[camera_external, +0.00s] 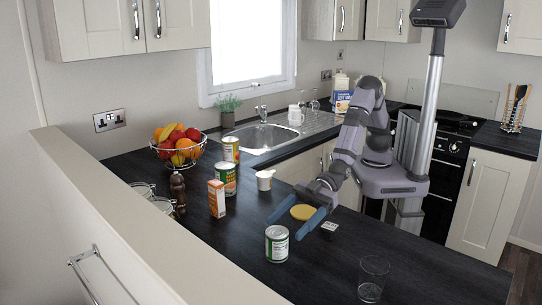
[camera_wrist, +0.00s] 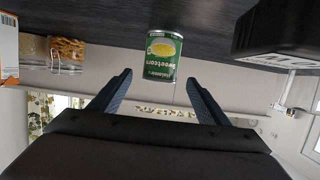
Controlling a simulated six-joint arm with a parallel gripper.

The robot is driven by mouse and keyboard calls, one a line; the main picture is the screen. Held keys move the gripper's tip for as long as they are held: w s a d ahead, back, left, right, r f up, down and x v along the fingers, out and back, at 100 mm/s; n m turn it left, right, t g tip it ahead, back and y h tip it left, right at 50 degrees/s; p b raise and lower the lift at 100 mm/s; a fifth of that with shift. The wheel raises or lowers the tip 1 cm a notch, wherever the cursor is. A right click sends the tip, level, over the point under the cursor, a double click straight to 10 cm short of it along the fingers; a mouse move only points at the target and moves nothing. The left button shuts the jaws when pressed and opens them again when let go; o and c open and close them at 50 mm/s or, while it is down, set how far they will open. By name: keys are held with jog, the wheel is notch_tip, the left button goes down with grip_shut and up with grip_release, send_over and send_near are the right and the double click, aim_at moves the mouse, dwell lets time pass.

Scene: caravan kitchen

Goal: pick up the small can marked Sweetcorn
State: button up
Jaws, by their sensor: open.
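The small green can marked Sweetcorn (camera_wrist: 163,54) stands ahead of my gripper (camera_wrist: 159,77) in the wrist view, which shows it upside down. It appears between and just beyond the two blue fingertips. In the external view it seems to be the can (camera_external: 277,245) near the front of the dark counter. There my gripper (camera_external: 284,229) is low over the counter, its open fingers pointing toward that can. Nothing is held between them. The can's label text is too small to read in the external view.
A yellow round item (camera_external: 302,212) shows between the fingers in the external view. An orange carton (camera_external: 217,198), green can (camera_external: 224,180), another can (camera_external: 231,150), white cup (camera_external: 264,180) and pepper mill (camera_external: 178,190) stand behind. A glass (camera_external: 373,278) stands at front right.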

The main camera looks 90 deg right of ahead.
aim_at(269, 243)
jog(key=shift+w+a+f+p, duration=0.1)
jog(key=shift+w+a+p, duration=0.35)
jog(key=shift+w+p, duration=0.1)
jog(key=shift+p+x, duration=0.65)
jog(key=shift+x, duration=1.25)
jog(key=c, duration=1.3)
